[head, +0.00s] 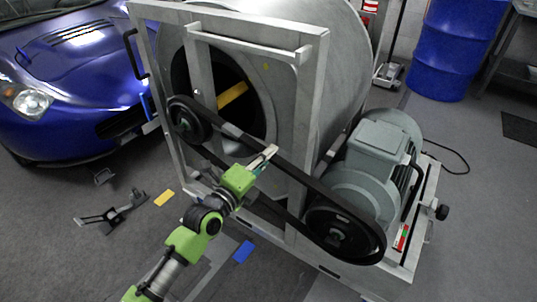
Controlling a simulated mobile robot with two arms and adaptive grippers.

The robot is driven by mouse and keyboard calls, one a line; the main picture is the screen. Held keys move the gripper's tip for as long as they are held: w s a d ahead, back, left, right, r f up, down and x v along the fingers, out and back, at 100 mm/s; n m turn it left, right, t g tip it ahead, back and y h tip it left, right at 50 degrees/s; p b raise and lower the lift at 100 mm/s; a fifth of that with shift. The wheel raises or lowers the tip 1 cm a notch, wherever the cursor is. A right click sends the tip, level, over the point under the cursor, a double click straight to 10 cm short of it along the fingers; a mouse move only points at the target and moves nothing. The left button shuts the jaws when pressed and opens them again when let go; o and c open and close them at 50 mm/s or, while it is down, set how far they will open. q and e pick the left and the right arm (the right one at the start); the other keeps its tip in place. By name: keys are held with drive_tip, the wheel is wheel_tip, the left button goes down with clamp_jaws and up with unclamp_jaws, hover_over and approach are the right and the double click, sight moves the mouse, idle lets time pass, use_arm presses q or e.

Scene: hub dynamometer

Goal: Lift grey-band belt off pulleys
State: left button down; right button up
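A black belt (312,181) loops around two dark pulleys on the front of the grey metal dynamometer frame. The smaller pulley (187,124) is at the upper left and the larger pulley (340,234) is at the lower right, in front of the motor. My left gripper (268,157), on a green arm, reaches up from the lower left. Its fingertips overlap the belt's upper run between the pulleys. I cannot tell whether they touch the belt or grip it. My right gripper is not in view.
The grey motor (376,155) stands right of the frame. A large metal drum (285,45) is behind the frame bars. A blue car (75,75) is at the left and a blue barrel (457,50) at the back right. A black stand (112,212) lies on the floor.

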use_arm(q)
drive_tip(key=shift+w+a+r, duration=0.1)
drive_tip(key=shift+r, duration=0.05)
drive_tip(key=shift+w+a+r, duration=0.15)
drive_tip(key=shift+a+r, duration=0.1)
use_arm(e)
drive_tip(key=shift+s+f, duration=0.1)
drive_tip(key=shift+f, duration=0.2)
use_arm(q)
drive_tip(key=shift+a, duration=0.1)
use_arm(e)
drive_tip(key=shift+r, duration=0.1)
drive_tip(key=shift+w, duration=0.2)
use_arm(q)
drive_tip(key=shift+s+a+p, duration=0.15)
drive_tip(key=shift+s+p, duration=0.15)
drive_tip(key=shift+s+a, duration=0.3)
drive_tip(key=shift+s, duration=0.1)
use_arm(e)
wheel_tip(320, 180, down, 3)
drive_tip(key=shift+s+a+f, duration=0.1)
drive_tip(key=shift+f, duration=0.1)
